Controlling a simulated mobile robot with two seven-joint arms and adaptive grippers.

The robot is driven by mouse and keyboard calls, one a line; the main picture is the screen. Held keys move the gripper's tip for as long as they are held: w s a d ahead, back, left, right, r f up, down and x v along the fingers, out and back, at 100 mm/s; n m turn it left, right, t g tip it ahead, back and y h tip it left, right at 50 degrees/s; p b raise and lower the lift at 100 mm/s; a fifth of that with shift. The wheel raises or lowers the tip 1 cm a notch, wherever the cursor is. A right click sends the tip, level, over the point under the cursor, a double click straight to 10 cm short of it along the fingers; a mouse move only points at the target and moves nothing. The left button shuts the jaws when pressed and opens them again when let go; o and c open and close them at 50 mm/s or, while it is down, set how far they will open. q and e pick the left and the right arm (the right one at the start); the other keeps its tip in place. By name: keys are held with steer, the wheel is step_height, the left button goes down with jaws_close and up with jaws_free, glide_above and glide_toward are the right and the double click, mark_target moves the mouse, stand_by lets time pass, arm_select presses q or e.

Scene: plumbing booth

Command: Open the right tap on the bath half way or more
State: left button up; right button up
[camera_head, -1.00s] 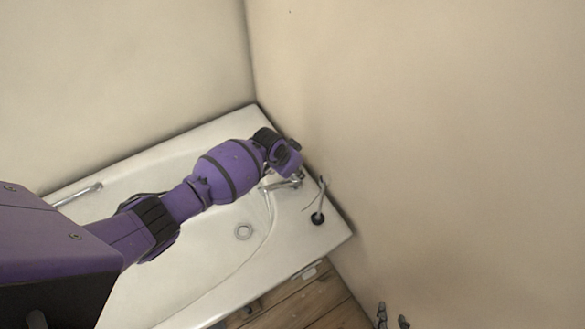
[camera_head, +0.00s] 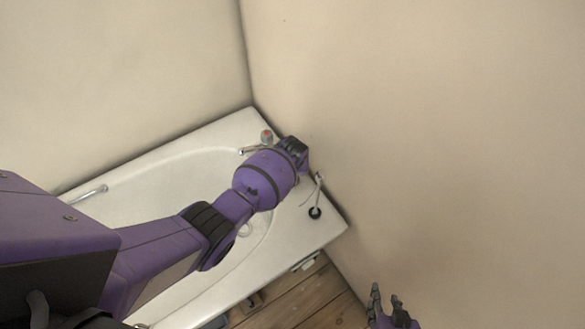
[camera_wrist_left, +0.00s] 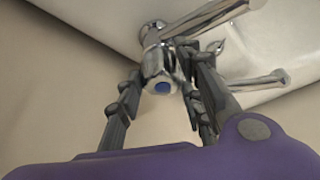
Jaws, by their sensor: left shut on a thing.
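The white bath (camera_head: 245,296) stands in the corner of the booth. Its left tap (camera_head: 267,136) has a red cap and shows beside my arm. The right tap (camera_wrist_left: 162,86), chrome with a blue cap, is between the fingers of my left gripper (camera_wrist_left: 160,68) in the left wrist view, and the gripper is shut on it. In the head view my left forearm and wrist hide that tap. My left gripper (camera_head: 294,148) shows there only as a dark part past the purple wrist. My right gripper (camera_head: 389,302) is open and empty at the bottom right.
Walls rise close behind and right of the bath. A hand shower (camera_head: 319,186) with a black base (camera_head: 315,212) stands on the right rim. A chrome grab handle (camera_head: 88,194) is at the left. The wooden floor (camera_head: 300,296) is in front.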

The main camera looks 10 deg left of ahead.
arm_select(q)
steer(key=shift+w+d+r, duration=0.25)
steer(key=shift+d, duration=0.15)
steer(key=o, duration=1.1)
steer(key=shift+s+a+f, duration=0.1)
steer(key=shift+a, duration=0.1)
steer(key=v, duration=1.2)
steer(key=shift+d, duration=0.2)
